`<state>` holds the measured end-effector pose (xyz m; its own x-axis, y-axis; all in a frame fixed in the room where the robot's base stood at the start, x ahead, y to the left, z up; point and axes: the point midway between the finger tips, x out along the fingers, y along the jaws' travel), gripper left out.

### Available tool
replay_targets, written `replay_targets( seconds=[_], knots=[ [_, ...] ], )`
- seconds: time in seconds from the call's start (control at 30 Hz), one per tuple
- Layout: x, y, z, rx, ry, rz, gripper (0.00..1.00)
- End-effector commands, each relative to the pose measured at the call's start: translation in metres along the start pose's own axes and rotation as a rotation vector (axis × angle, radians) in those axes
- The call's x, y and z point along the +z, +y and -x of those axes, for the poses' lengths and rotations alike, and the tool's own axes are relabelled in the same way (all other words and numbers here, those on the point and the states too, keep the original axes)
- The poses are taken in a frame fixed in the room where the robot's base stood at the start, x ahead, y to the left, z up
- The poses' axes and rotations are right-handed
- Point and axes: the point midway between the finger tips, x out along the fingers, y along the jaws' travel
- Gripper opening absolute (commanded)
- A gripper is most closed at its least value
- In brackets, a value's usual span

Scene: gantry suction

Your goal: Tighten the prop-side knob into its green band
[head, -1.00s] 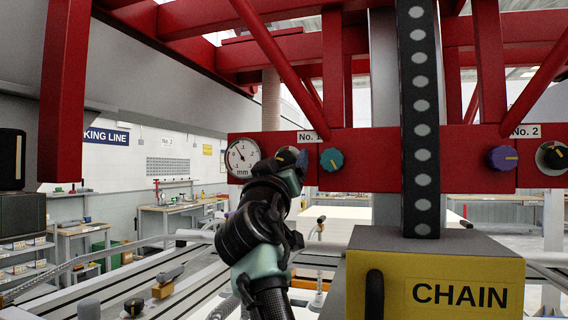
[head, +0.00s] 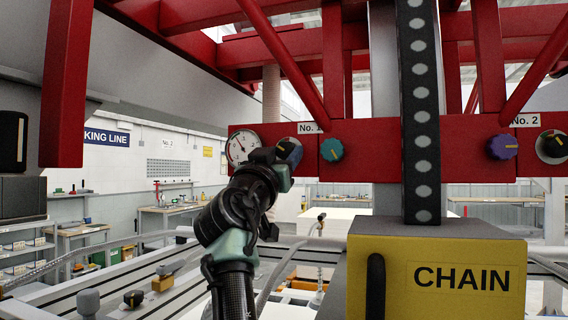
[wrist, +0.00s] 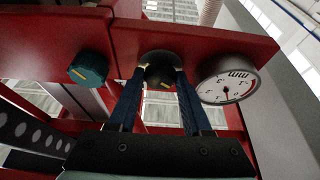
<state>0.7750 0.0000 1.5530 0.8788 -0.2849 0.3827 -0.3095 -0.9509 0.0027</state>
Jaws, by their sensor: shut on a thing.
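The dark round knob (wrist: 162,75) with a yellow pointer line sits on the red beam (wrist: 215,38), between the gauge and the teal knob. In the head view this knob (head: 290,152) is under the No. 1 label, partly covered by my gripper (head: 276,158). In the wrist view my gripper (wrist: 161,74) has its two blue fingers shut on the knob's sides. I cannot make out a green band around it. The round white gauge (wrist: 229,80), marked mm, is right beside it and also shows in the head view (head: 241,147).
A teal knob (head: 331,149) is just right of the held knob. The yellow CHAIN box (head: 430,235) and dark chain strip (head: 420,120) stand right of my arm.

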Motion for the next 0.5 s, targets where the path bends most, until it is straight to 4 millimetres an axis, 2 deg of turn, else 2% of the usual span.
replay_targets(
  seconds=[0.2,0.5],
  knots=[
    [-0.0011,-0.0017,-0.0002,0.049,0.000,-0.121,0.00],
    [-0.0013,-0.0011,-0.0003,0.056,0.002,-0.139,0.00]
  ],
)
